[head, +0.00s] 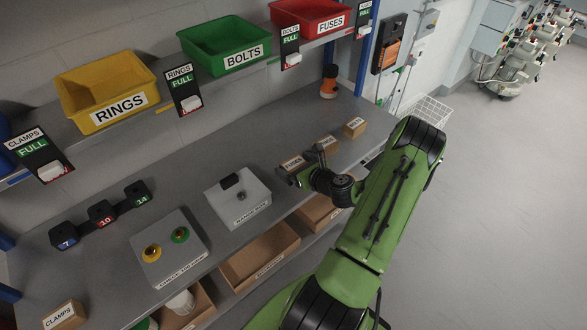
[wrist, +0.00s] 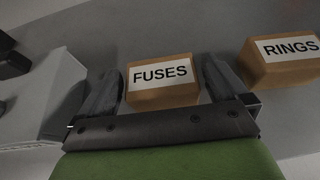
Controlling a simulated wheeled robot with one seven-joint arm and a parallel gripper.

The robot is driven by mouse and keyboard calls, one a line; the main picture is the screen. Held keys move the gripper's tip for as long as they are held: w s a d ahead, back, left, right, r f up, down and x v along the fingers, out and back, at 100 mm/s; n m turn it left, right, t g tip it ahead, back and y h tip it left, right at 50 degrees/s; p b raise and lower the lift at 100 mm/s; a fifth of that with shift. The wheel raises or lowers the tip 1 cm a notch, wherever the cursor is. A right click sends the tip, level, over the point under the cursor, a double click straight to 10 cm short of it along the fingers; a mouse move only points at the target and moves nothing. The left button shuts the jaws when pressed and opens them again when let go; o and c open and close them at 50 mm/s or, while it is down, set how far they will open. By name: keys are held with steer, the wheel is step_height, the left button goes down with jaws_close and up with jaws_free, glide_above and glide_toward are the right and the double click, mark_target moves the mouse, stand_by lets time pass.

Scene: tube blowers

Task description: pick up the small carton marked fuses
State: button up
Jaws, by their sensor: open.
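The small brown carton marked FUSES (wrist: 162,82) sits on the grey bench, between the fingers of my gripper (wrist: 164,90) in the wrist view. The fingers are open, one on each side of it. The left finger is very close to the carton's left side, and I cannot tell whether it touches. In the head view my gripper (head: 302,168) is at the bench's right part, and the fuses carton (head: 293,162) shows partly behind it.
A carton marked RINGS (wrist: 287,60) stands to the right of the fuses carton. Another small carton (head: 354,127) is farther right on the bench. A grey box (head: 238,198) stands to the left. A red FUSES bin (head: 310,17) is on the shelf above.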

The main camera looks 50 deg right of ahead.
mark_target(294, 163)
steer(key=shift+w+d+f, duration=0.1)
steer(key=shift+w+f, duration=0.15)
steer(key=shift+w, duration=0.35)
steer(key=shift+s, duration=0.1)
steer(key=c, duration=0.9)
steer(key=shift+r, duration=0.15)
step_height(294, 163, up, 10)
steer(key=p, duration=0.3)
